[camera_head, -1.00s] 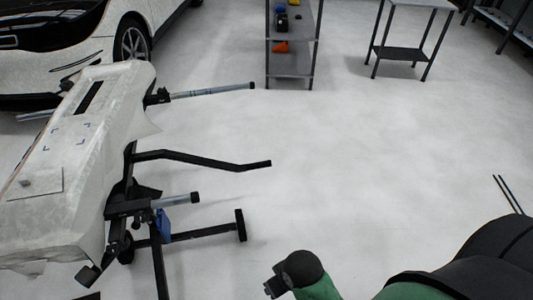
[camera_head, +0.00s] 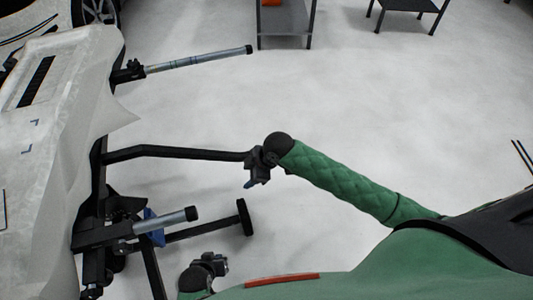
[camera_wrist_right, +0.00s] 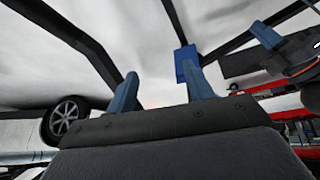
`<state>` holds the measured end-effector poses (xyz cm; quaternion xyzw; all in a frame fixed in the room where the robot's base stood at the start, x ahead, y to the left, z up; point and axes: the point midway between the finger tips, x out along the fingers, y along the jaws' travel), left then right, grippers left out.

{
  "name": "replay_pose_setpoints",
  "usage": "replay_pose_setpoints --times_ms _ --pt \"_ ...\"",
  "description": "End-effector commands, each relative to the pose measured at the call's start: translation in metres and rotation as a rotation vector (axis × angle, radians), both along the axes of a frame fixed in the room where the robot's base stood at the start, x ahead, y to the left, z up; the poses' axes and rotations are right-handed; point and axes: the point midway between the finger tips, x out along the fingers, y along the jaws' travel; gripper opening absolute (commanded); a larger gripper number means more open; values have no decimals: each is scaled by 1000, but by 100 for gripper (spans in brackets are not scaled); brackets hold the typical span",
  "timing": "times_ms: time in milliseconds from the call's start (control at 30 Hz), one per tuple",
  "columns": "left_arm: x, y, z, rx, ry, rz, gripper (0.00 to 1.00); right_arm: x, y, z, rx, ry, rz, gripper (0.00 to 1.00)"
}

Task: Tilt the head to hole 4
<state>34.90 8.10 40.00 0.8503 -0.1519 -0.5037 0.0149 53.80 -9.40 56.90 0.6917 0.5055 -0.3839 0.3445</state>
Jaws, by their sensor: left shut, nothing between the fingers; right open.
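A black stand (camera_head: 176,154) carries a pale wrapped car panel (camera_head: 62,110) at the left of the head view. No numbered holes can be made out. My right gripper (camera_head: 254,183) overlaps the end of the stand's bent black bar; I cannot tell if they touch. Its blue fingers (camera_wrist_right: 158,90) are apart in the right wrist view, with a blue block (camera_wrist_right: 187,64) beyond them. My left gripper (camera_head: 222,264) is shut and empty, low in the head view, right of the stand.
An upper tube (camera_head: 200,60) sticks out rightward from the stand, and a black foot bar (camera_head: 205,230) lies near the floor. A shelf rack (camera_head: 284,24) and a small table (camera_head: 405,5) stand at the back. The floor right of centre is clear.

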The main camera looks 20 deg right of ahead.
Motion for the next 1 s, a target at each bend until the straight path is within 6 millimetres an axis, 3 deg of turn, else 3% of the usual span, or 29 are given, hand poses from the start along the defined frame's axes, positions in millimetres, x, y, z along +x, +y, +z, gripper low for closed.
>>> replay_pose_setpoints --times_ms 33,100,433,700,1000 --pt "-1 -2 -22 -6 -11 1 0 15 -11 -10 -16 -16 32 52" --pt "-1 -6 -42 -15 -31 4 0 31 -24 -16 -30 -29 78 52" --pt "-9 -18 -121 -54 -119 19 0 105 -101 -26 -92 -81 213 52" --pt "-12 -22 -144 -69 -152 26 0 128 -133 -23 -109 -95 239 52" --pt "-12 -22 -147 -69 -153 27 0 135 -121 -52 -107 -95 241 52"
